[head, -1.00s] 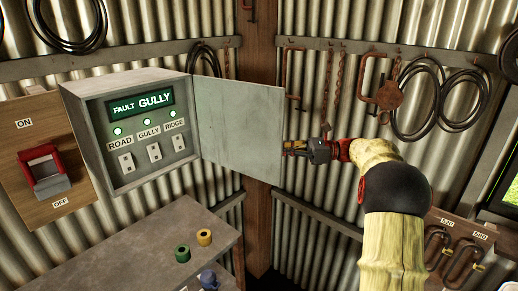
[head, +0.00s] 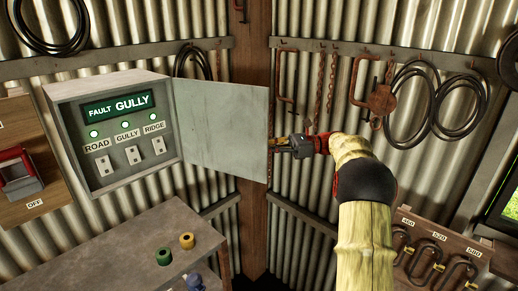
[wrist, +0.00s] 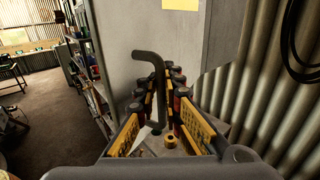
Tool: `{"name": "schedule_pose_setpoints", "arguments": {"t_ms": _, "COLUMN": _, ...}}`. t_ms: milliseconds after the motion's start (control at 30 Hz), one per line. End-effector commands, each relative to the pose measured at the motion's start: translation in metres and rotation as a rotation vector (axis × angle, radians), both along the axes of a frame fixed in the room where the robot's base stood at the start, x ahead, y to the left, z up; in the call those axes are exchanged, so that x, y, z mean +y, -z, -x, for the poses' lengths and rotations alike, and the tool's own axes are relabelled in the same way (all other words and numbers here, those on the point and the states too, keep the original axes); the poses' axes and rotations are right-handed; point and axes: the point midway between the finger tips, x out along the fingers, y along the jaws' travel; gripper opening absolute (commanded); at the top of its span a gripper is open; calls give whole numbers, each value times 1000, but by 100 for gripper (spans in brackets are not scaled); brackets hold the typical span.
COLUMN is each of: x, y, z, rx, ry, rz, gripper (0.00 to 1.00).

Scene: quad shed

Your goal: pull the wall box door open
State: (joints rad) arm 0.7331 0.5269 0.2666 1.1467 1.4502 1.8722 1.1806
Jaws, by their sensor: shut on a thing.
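The grey wall box (head: 62,138) hangs on the wall at the left in the head view. Its door (head: 222,125) stands swung wide open to the right, with its pale inner face showing. My gripper (head: 279,146) is at the door's free right edge, on its far side. In the wrist view the door's outer face (wrist: 122,35) is grey, and a dark bent handle (wrist: 150,62) rises between my gripper's fingers (wrist: 159,95). My gripper is shut on this handle. The fingers hide its lower part.
A bench (head: 120,240) with small green and yellow rings stands below the box. A red-handled switch (head: 20,177) is left of it. Hooks, chains and cable coils (head: 452,100) hang on the right wall. A labelled rack (head: 440,245) stands at lower right.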

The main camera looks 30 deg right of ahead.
Motion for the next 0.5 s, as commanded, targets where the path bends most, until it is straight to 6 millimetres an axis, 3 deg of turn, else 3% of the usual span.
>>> {"name": "schedule_pose_setpoints", "arguments": {"t_ms": 167, "x": 0, "y": 1, "z": 0, "rx": 3, "ry": 0, "rz": 0, "gripper": 14}}
{"name": "schedule_pose_setpoints", "arguments": {"t_ms": 500, "x": -1, "y": 0, "z": 1, "rx": 0, "ry": 1, "rz": 0, "gripper": 14}}
